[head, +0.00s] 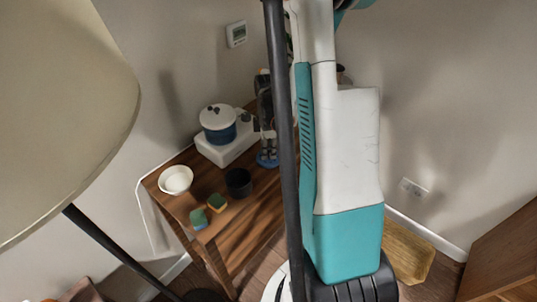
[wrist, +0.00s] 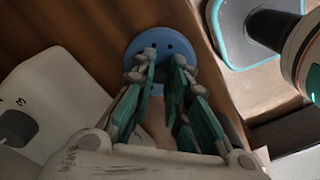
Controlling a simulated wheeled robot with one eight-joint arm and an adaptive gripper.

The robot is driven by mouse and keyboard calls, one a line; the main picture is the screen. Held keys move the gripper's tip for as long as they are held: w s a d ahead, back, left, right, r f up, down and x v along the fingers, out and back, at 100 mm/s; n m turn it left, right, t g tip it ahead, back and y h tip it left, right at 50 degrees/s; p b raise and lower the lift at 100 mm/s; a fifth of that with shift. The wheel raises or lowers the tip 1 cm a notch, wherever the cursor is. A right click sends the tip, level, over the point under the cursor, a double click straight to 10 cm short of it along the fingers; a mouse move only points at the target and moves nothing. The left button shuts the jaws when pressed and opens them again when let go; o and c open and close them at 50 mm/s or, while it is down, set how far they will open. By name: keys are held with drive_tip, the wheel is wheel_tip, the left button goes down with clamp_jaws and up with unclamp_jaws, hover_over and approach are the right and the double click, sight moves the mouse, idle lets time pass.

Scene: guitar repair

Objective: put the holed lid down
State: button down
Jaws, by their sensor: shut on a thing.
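The holed lid is a round blue disc (wrist: 155,47) with small dark holes, just beyond my fingertips in the wrist view. Its blue edge also shows in the head view (head: 266,162), low at the back of the wooden table (head: 262,206). My gripper (wrist: 163,60) points down at the lid and is shut on it; the fingers hide the exact grip point. In the head view my gripper (head: 267,150) is partly hidden behind my own arm. The lid looks close to the wood, but I cannot tell whether it touches.
A white base (head: 212,153) with a blue-and-white pot (head: 218,125) stands left of my gripper. A white bowl (head: 176,179), a black cup (head: 238,182) and two sponges (head: 217,203) (head: 198,218) are on the table's left part. A large lampshade (head: 60,100) fills the left foreground.

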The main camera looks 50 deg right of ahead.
sight(269, 152)
drive_tip(key=shift+f, duration=0.65)
drive_tip(key=shift+f, duration=0.1)
drive_tip(key=c, duration=1.6)
unclamp_jaws()
drive_tip(key=shift+o, duration=0.2)
wheel_tip(269, 152, up, 12)
drive_tip(key=p, duration=0.4)
